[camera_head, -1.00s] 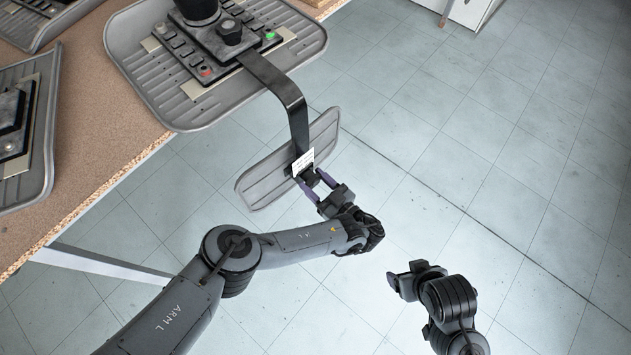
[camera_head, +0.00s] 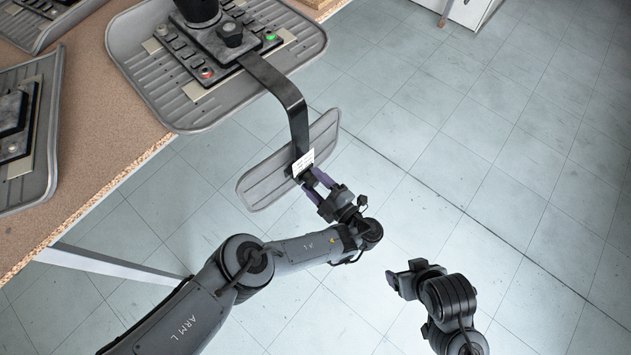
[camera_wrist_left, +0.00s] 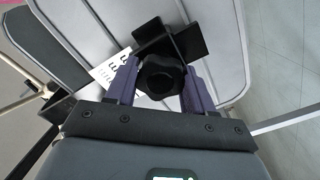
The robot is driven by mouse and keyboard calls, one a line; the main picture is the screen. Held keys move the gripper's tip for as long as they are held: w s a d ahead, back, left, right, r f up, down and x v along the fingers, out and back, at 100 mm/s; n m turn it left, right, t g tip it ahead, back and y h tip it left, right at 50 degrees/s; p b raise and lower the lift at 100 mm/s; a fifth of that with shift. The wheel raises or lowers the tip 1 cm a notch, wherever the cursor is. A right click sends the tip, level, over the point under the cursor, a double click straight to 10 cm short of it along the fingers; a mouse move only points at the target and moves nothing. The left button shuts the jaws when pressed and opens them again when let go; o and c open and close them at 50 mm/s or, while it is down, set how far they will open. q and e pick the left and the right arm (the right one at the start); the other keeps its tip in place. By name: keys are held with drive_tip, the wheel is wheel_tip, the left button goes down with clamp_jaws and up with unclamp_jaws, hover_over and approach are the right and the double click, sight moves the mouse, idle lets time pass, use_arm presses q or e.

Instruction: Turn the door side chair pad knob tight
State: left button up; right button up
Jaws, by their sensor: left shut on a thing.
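The chair's grey pad (camera_head: 265,182) hangs past the bench edge on a black bent bar (camera_head: 297,122). A white label (camera_head: 303,162) is on the bar's lower end. The black lobed knob (camera_wrist_left: 161,76) sits in front of the pad, on a black bracket (camera_wrist_left: 170,42). My left gripper (camera_head: 313,179) reaches it from below, and its purple fingers (camera_wrist_left: 122,82) lie on both sides of the knob, shut on it. In the head view the fingers mostly hide the knob. My right gripper (camera_head: 402,282) is away over the floor at lower right; its jaw opening is unclear.
The chair's grey seat pan (camera_head: 150,65) lies on the brown bench (camera_head: 95,125), with a control plate carrying red and green lights. Other seat pans (camera_head: 45,150) lie at left. Open tiled floor (camera_head: 480,160) fills the right side. A white cabinet (camera_head: 470,10) stands at the top.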

use_arm(q)
drive_tip(key=shift+r+n, duration=0.15)
drive_tip(key=shift+n, duration=1.45)
drive_tip(key=shift+p, duration=0.3)
drive_tip(key=o, duration=1)
drive_tip(key=shift+w, duration=0.15)
